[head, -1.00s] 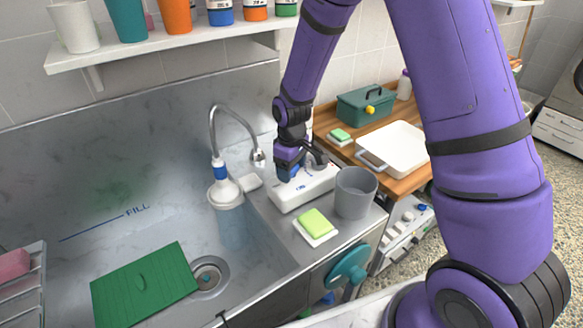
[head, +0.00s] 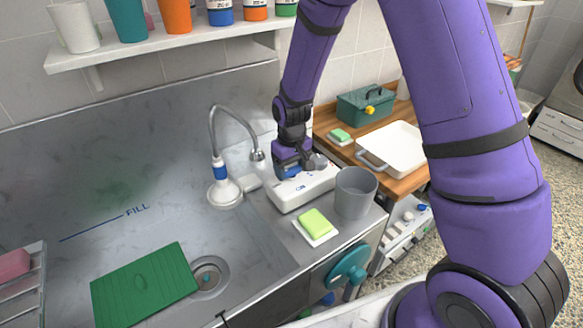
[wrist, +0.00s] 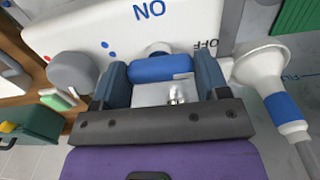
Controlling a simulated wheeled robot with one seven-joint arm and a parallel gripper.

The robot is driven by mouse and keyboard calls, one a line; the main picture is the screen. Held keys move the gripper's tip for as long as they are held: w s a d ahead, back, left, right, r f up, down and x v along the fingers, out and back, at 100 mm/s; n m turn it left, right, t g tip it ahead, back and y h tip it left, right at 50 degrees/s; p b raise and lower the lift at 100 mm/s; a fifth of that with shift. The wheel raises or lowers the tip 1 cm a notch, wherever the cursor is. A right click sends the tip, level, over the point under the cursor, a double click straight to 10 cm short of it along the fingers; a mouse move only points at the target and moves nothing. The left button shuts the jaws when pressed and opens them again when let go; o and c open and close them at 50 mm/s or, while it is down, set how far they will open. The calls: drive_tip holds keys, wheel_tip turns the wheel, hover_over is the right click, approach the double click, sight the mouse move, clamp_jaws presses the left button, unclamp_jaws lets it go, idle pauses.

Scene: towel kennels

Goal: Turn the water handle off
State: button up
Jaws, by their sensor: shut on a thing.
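The water handle is a blue lever (wrist: 160,68) on a white box (head: 303,193) beside the sink. In the wrist view the box is marked with "ON" and, at the right, "OFF". My gripper (wrist: 162,78) is shut on the blue handle, one finger on each side of it. In the head view my gripper (head: 296,170) hides most of the handle. The curved metal tap (head: 236,120) stands just left, with a white funnel-shaped head and blue band (head: 221,174). No water shows beneath it.
A grey cup (head: 355,193) and a green sponge on a white dish (head: 316,224) stand close in front of the box. A green board (head: 145,284) lies in the sink. A white tray (head: 393,150) and green toolbox (head: 366,105) are on the wooden counter.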

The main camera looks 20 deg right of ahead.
sight(291, 168)
drive_tip(key=o, duration=0.9)
drive_tip(key=shift+o, duration=0.2)
wheel_tip(291, 168, up, 11)
idle(0.3)
drive_tip(key=s+d+r+m+t, duration=0.1)
drive_tip(key=s+d+r, duration=0.2)
drive_tip(key=s+r, duration=0.4)
drive_tip(key=s+d+r+m+t, duration=0.1)
drive_tip(key=s+d+r+t, duration=0.3)
drive_tip(key=r, duration=0.6)
drive_tip(key=s+d+r, duration=0.1)
drive_tip(key=s+r, duration=0.1)
drive_tip(key=s, duration=0.6)
drive_tip(key=s+d+r+m, duration=0.1)
drive_tip(key=s+d+r, duration=0.1)
drive_tip(key=s, duration=0.7)
drive_tip(key=shift+r, duration=0.4)
